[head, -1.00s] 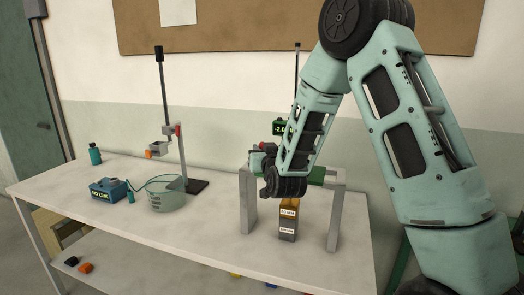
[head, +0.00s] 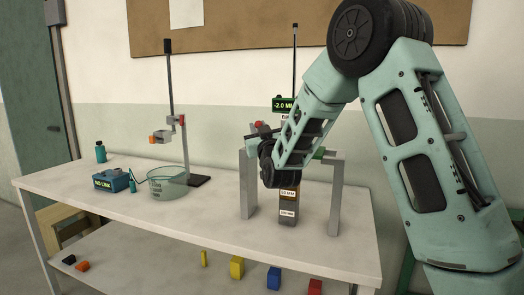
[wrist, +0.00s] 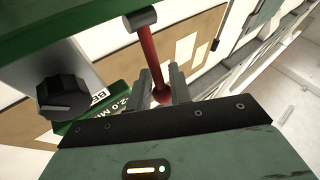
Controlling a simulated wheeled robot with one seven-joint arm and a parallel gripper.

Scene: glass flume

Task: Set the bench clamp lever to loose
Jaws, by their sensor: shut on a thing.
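The clamp lever is a red rod (wrist: 150,58) with a red ball end, rising from a grey hub (wrist: 140,18) beside a green bar (wrist: 75,15) in the wrist view. My gripper (wrist: 164,78) is shut on the lever near its ball end, one finger on each side. In the head view my wrist (head: 268,165) is at the left part of the grey-legged frame (head: 337,195) on the bench (head: 160,230). My arm hides most of the clamp there, so the lever's setting cannot be read.
A black knob (wrist: 62,95) is near my gripper. A green display (head: 283,104) reads -2.0 MM. Labelled blocks (head: 288,208) stand under the frame. A clamp stand (head: 170,100), beaker (head: 168,185) and NO LINK box (head: 110,181) stand left. Coloured blocks (head: 237,267) lie on the lower shelf.

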